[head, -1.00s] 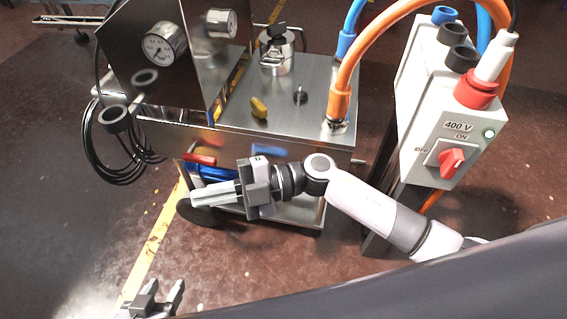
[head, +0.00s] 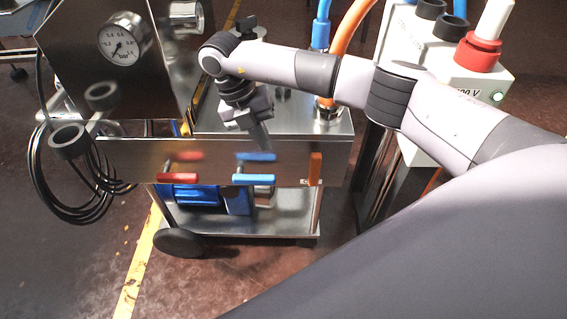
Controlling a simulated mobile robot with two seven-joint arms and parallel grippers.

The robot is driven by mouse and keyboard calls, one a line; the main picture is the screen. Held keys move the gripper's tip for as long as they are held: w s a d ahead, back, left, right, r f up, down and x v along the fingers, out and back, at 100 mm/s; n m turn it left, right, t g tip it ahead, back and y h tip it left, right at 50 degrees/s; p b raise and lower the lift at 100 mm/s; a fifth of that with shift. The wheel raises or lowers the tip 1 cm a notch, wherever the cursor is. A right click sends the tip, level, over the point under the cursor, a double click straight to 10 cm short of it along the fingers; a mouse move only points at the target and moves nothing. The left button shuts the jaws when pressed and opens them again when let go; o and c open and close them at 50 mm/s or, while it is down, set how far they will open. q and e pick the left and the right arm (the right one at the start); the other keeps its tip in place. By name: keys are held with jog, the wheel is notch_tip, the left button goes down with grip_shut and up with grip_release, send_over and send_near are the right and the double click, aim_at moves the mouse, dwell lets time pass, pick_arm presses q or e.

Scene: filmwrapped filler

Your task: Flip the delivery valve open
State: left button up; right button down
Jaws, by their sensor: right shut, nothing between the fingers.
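The steel unit (head: 225,165) has several valve handles on its front face. A red lever (head: 178,177) and a blue lever (head: 253,178) lie crosswise, and an orange lever (head: 314,168) at the right stands upright. I cannot tell by any label which one is the delivery valve. My right gripper (head: 264,142) is shut and empty, pointing down at the front edge of the unit's top, above the blue lever and apart from it. My right forearm and gripper hide part of the top. My left gripper is out of view.
A pressure gauge (head: 124,38) sits on the steel panel at the left, with a coiled black cable (head: 60,185) beside it. Orange (head: 350,35) and blue (head: 321,30) hoses rise at the back right. A power box (head: 470,82) stands partly behind my arm. The floor in front is clear.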

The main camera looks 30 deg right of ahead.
aim_at(315, 170)
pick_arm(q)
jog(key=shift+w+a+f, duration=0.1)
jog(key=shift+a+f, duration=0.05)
pick_arm(e)
jog(key=shift+w+d+r+m+h, duration=0.3)
jog(key=shift+w+d+r+h, duration=0.2)
jog(key=shift+d+r, duration=0.2)
jog(key=shift+f, duration=0.1)
jog(key=b+x, duration=0.1)
jog(key=x, duration=0.8)
jog(key=shift+d+f+b, duration=0.1)
jog(key=shift+f+b, duration=0.2)
jog(key=shift+f, duration=0.1)
jog(key=shift+s+d+f, duration=0.1)
jog(key=shift+s+d, duration=0.3)
jog(key=shift+d, duration=0.2)
jog(key=shift+s+d, duration=0.4)
jog(key=shift+d, duration=0.25)
jog(key=shift+s+d, duration=0.3)
jog(key=shift+d, duration=0.2)
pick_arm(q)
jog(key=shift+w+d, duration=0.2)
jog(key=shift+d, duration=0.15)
